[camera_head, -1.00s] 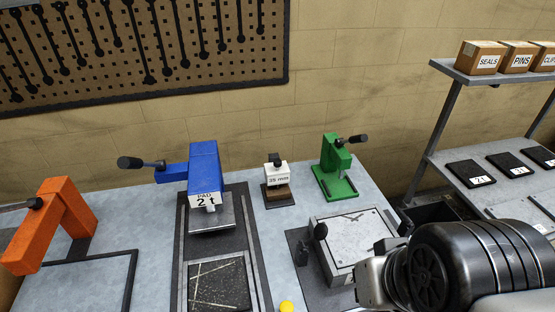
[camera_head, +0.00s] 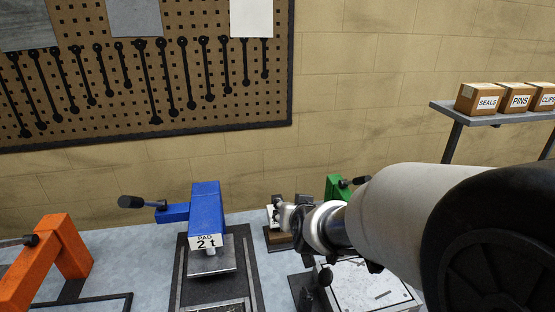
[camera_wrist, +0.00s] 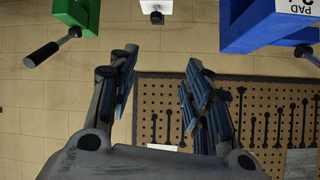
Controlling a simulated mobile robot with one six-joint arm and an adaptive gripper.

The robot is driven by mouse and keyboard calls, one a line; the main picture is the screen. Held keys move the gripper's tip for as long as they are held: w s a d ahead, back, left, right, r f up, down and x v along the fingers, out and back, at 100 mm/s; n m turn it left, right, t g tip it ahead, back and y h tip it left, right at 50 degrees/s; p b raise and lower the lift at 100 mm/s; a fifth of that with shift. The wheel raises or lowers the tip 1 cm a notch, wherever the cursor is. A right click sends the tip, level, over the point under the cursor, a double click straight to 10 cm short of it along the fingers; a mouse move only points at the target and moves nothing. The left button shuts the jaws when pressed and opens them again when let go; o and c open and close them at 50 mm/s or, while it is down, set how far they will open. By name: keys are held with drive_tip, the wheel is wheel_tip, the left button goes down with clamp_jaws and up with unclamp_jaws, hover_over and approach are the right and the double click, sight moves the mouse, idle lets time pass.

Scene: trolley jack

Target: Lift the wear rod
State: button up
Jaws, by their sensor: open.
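I cannot single out a wear rod for certain in either view. A small white block on a brown base (camera_head: 279,237) stands behind my arm, mostly hidden in the head view; its white part (camera_wrist: 155,7) shows at the top edge of the upside-down wrist view. My gripper (camera_head: 281,211) is in front of that block in the head view. In the wrist view my gripper (camera_wrist: 158,66) has its two fingers well apart, with only wall and pegboard between them. It is open and empty.
A blue press (camera_head: 206,215) marked 2 t stands left, an orange one (camera_head: 62,255) farther left. A green clamp (camera_head: 334,186) is partly behind my arm. A pale plate (camera_head: 365,290) lies below. The pegboard (camera_head: 150,75) holds several black rods. Boxes (camera_head: 515,98) sit on the right shelf.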

drive_tip(key=w+a+f+t+h+b, duration=0.1)
drive_tip(key=w+a+f+t+h, duration=0.2)
drive_tip(key=f, duration=0.6)
drive_tip(key=w+a+f+t+h, duration=0.1)
drive_tip(key=w+f+t, duration=0.35)
drive_tip(key=f, duration=0.55)
drive_tip(key=shift+m+g, duration=0.35)
drive_tip(key=shift+m, duration=0.05)
drive_tip(key=w+b, duration=0.1)
drive_tip(key=w, duration=0.5)
drive_tip(key=w+d+b, duration=0.1)
drive_tip(key=w, duration=0.4)
drive_tip(key=w+d+b, duration=0.1)
drive_tip(key=w+b, duration=0.1)
drive_tip(key=w, duration=0.4)
drive_tip(key=shift+w+r, duration=0.1)
drive_tip(key=shift+w, duration=0.2)
clamp_jaws()
